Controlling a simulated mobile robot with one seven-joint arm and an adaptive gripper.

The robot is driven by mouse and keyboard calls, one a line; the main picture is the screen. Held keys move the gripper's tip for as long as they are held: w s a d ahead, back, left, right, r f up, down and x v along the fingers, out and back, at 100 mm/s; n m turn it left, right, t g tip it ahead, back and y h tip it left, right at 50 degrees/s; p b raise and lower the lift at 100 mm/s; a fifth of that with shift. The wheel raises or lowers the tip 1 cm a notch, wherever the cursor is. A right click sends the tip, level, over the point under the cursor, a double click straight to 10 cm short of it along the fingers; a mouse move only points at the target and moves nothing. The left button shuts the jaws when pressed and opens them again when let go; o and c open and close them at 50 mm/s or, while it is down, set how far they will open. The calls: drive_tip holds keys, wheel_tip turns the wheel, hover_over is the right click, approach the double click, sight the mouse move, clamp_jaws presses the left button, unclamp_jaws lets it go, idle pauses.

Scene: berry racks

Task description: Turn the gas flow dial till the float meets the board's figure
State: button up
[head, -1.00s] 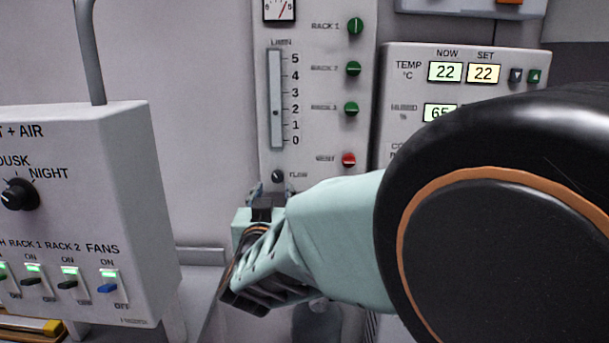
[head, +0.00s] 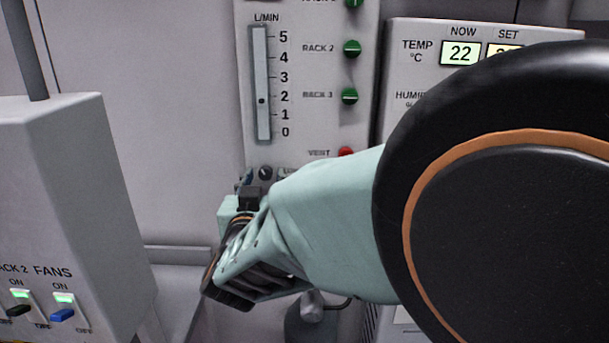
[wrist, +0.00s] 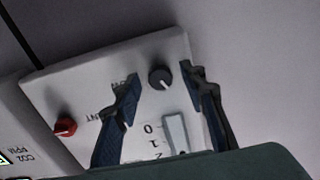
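The gas flow dial (head: 265,173) is a small dark knob at the foot of the grey gas panel (head: 322,100). It also shows in the wrist view (wrist: 160,78). The flow tube (head: 259,60) has a scale from 0 to 5 L/MIN, and its small dark float (head: 262,100) sits about level with 2, perhaps slightly under. My gripper (head: 250,182) is close to the dial in the head view. In the wrist view my gripper (wrist: 161,74) is open, with the dial showing between its fingertips and a gap on each side. The board with the figure is not in view.
Green rack knobs (head: 350,48) and a red vent knob (wrist: 66,127) sit beside the dial on the panel. A climate display (head: 425,70) stands to the right, partly behind my arm. A switch box (head: 70,190) stands at the left.

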clamp_jaws()
drive_tip(key=shift+f+m+b, duration=0.1)
drive_tip(key=shift+m+b, duration=0.6)
drive_tip(key=shift+b, duration=0.3)
drive_tip(key=shift+m, duration=0.4)
unclamp_jaws()
drive_tip(key=shift+r, duration=0.2)
